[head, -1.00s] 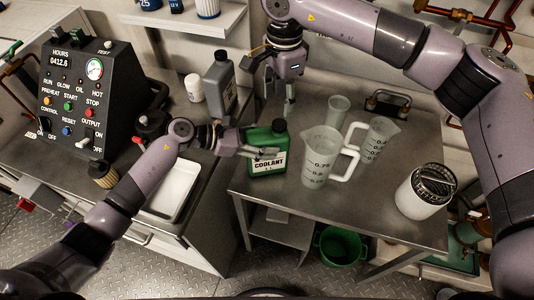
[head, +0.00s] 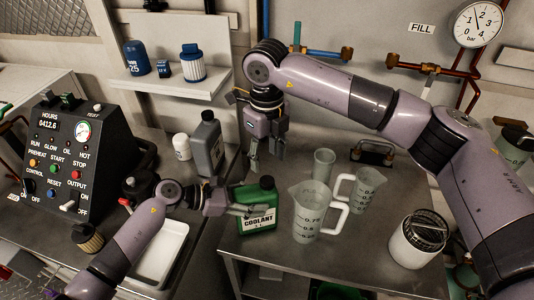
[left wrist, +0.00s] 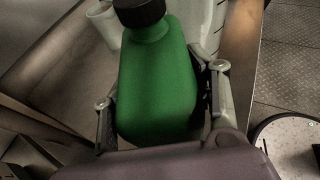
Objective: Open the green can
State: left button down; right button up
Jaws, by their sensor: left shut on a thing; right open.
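The green can (head: 256,222), labelled COOLANT, stands upright at the left edge of the metal table. Its black cap (head: 266,183) is on; the cap also shows in the left wrist view (left wrist: 138,12). My left gripper (head: 252,210) is shut on the can's body, coming from the left. In the left wrist view its fingers lie on either side of the green can (left wrist: 158,85). My right gripper (head: 264,162) is open and empty, pointing down above and behind the can, apart from the cap.
Measuring jugs (head: 312,215) and a clear cup (head: 324,163) stand right of the can. A white canister (head: 415,240) with a dark top is farther right. A grey bottle (head: 207,145) and a control box (head: 62,155) are at left. The table's front is clear.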

aim_at(267, 181)
jog(key=m, duration=1.1)
jog(key=shift+m, duration=0.4)
jog(key=m, duration=0.5)
jog(key=shift+m, duration=0.4)
jog(key=m, duration=0.7)
jog(key=shift+m, duration=0.3)
jog(key=shift+f, duration=4.05)
